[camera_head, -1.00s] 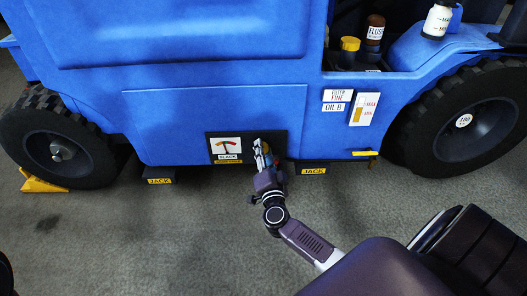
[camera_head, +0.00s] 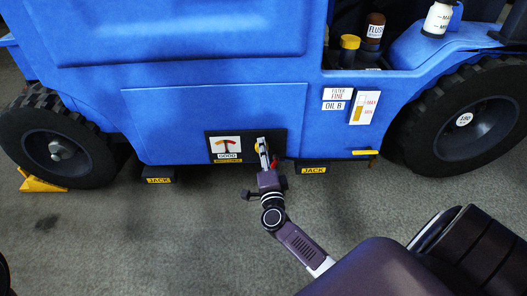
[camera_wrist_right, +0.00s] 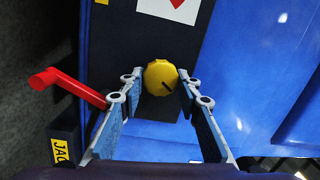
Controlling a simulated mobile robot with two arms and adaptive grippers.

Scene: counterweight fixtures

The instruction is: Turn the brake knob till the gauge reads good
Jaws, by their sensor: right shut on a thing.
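The gauge (camera_head: 226,146) is on a black panel (camera_head: 274,136) low on the blue vehicle. Its needle points up near the middle and the label below it reads GOOD. The yellow brake knob (camera_wrist_right: 159,75), with a dark index line, is on the same panel to the gauge's right. My right gripper (camera_head: 263,147) is shut on the knob, and in the wrist view its fingers (camera_wrist_right: 157,82) are on both sides of it. In the head view the fingers mostly hide the knob. My left gripper is out of view.
A red lever (camera_wrist_right: 66,86) sticks out beside the knob, close to one finger. JACK blocks (camera_head: 159,173) (camera_head: 313,170) are under the vehicle's edge on both sides of the panel. A yellow chock (camera_head: 40,184) is at the left wheel. The floor in front is clear.

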